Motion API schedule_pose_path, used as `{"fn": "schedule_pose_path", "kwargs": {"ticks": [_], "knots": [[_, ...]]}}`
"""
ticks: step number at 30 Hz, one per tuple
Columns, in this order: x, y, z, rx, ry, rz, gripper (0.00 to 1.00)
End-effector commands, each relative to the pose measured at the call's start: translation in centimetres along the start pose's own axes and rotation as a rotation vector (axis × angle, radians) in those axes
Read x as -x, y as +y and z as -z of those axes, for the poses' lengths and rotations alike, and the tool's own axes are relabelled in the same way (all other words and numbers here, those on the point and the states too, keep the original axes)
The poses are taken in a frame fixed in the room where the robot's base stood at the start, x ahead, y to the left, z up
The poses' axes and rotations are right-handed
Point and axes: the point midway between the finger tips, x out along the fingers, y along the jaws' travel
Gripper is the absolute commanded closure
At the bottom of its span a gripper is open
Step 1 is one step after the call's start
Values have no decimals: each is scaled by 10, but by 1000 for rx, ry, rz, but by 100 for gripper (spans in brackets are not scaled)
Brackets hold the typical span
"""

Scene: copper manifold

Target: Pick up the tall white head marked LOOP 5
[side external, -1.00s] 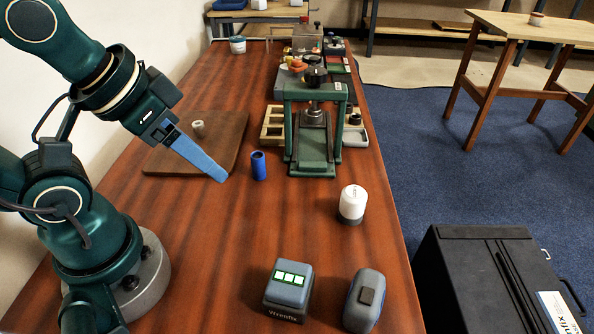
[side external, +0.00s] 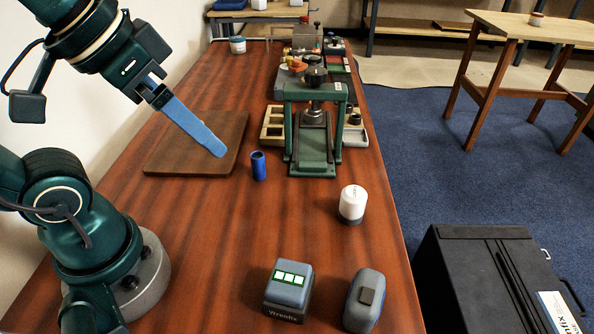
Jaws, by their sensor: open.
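A white cylindrical head (side external: 352,201) with a dark lower band stands upright on the right part of the wooden bench. Faint marking shows on it, too small to read. My gripper (side external: 219,153) has long blue fingers pointing down to the right. It is open, with nothing visible in it, and the near finger hides the far one. It is up and to the left of the white head, well apart from it, and appears above the brown board.
A blue cylinder (side external: 259,166) stands beside the brown board (side external: 165,163). A green press (side external: 315,140) with trays stands behind the white head. Two grey-blue boxes (side external: 288,290) (side external: 365,300) sit at the front. The bench around the white head is clear.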

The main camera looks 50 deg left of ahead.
Motion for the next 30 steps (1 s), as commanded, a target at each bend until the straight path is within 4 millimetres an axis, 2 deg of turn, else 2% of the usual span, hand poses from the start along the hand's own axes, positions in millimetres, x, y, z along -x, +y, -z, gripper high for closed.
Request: {"fn": "schedule_pose_path", "kwargs": {"ticks": [1, 8, 11, 14, 18, 21, 25, 30], "knots": [[3, -2, 4, -47, -7, 13, 9], [-24, -24, 27, -667, -75, 198, 9], [-35, -28, 47, -1004, -100, 290, 9], [-48, -22, 75, -1404, -124, 401, 9], [-63, 4, 112, -1913, -143, 563, 9], [-70, 27, 131, -2192, -148, 666, 9], [-77, 59, 148, -2494, -149, 800, 9], [-85, 107, 160, -2834, -147, 991, 9]]}}
